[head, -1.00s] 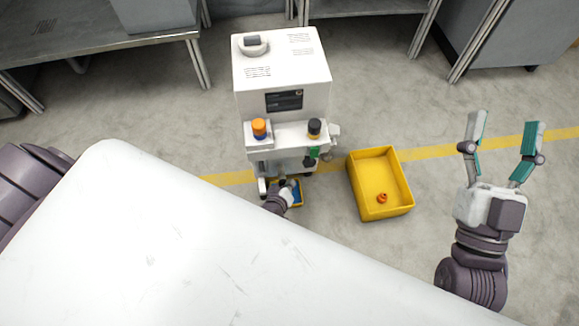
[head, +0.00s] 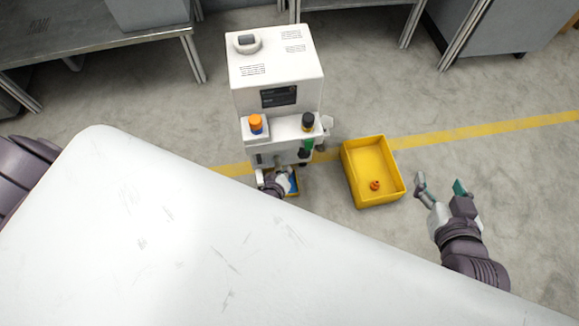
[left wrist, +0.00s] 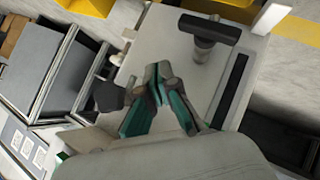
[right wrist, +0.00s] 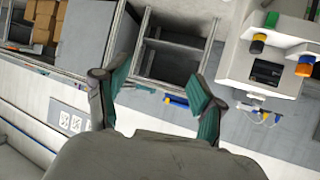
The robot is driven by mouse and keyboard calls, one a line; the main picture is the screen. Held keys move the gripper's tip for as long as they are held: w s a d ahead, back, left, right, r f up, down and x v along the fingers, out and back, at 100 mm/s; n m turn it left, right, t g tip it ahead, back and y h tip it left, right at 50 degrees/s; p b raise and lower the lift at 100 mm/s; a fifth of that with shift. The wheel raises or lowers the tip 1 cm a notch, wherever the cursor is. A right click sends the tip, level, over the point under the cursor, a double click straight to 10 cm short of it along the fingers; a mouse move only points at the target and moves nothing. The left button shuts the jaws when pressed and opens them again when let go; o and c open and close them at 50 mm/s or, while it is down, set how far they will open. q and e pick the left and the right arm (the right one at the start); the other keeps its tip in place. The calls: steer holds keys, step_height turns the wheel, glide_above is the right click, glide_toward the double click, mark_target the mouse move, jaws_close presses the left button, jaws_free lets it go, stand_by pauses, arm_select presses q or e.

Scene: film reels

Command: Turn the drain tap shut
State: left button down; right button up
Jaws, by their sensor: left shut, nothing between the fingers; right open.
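The drain tap (left wrist: 210,30) shows in the left wrist view as a dark crossbar on a pale metal stem, standing out from the light panel of the white machine (head: 275,65). Its crossbar lies nearly level in that picture. My left gripper (left wrist: 158,76) is shut and empty, its tips beside the stem and apart from the handle. In the head view my left gripper (head: 284,176) is low at the machine's front, and the tap is hard to make out there. My right gripper (head: 440,184) is open and empty, right of the yellow crate.
The yellow crate (head: 392,196) holds a small orange part (head: 375,185) on the floor. A white surface fills the foreground.

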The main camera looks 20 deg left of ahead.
steer(key=s+d+f+g+h+p, duration=0.1)
steer(key=s+d+f+g+p, duration=0.2)
steer(key=s, duration=0.4)
steer(key=s+d+f+g+h+p, duration=0.1)
steer(key=s+d+f+g+p, duration=0.15)
steer(key=s+g, duration=0.35)
arm_select(q)
steer(key=s+d+r+p, duration=0.1)
steer(key=s+d+r, duration=0.2)
steer(key=s+r, duration=0.2)
steer(key=shift+d+r+p, duration=0.25)
steer(key=shift+r+p, duration=0.05)
steer(key=shift+r, duration=0.4)
arm_select(e)
steer(key=a+x, duration=0.1)
steer(key=x, duration=0.7)
steer(key=shift+s, duration=0.25)
